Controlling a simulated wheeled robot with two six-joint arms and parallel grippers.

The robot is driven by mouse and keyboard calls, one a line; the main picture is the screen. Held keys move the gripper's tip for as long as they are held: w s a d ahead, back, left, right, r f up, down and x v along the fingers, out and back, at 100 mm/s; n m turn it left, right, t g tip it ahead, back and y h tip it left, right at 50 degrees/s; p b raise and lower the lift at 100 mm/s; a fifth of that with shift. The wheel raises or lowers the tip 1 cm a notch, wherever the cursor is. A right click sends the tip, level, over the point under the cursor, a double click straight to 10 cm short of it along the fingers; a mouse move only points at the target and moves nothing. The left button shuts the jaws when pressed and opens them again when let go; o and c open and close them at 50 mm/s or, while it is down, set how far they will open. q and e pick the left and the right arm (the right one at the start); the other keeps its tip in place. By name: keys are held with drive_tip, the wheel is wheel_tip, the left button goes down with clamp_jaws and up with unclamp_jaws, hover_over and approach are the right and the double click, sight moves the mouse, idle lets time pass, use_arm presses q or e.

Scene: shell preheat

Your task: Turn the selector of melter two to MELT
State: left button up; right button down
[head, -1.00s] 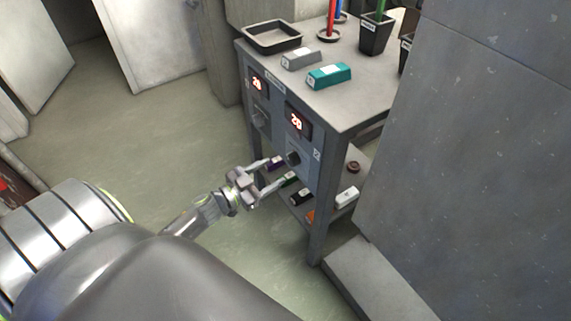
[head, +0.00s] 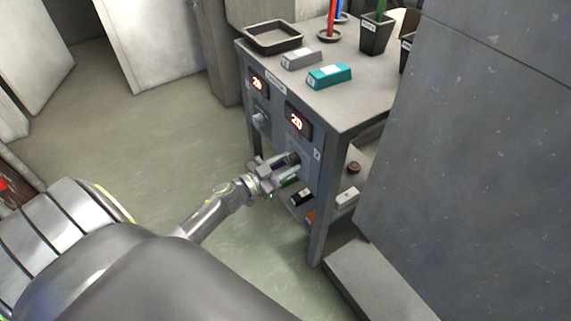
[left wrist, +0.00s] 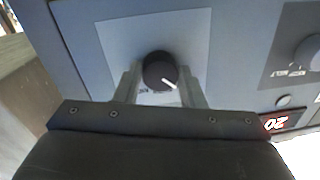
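The selector of melter two is a round black knob (head: 293,157) on the cabinet's front panel, beside the mark 2 and below a lit display reading 20 (head: 298,122). In the left wrist view the knob (left wrist: 157,68) has a white pointer line towards the lower right of the picture; small lettering beside it is unreadable. My left gripper (head: 284,164) is at the knob, with one finger on each side of it. In the left wrist view the fingers (left wrist: 160,88) look open, with narrow gaps to the knob. My right gripper is not in view.
Melter one's knob (head: 261,117) and display (head: 258,83) sit to the left. On top stand a dark tray (head: 273,37), a grey block (head: 301,59) and a teal block (head: 329,76). A lower shelf holds several small items. A grey wall (head: 470,150) rises at right.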

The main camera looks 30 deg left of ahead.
use_arm(q)
drive_tip(key=shift+c, duration=1.1)
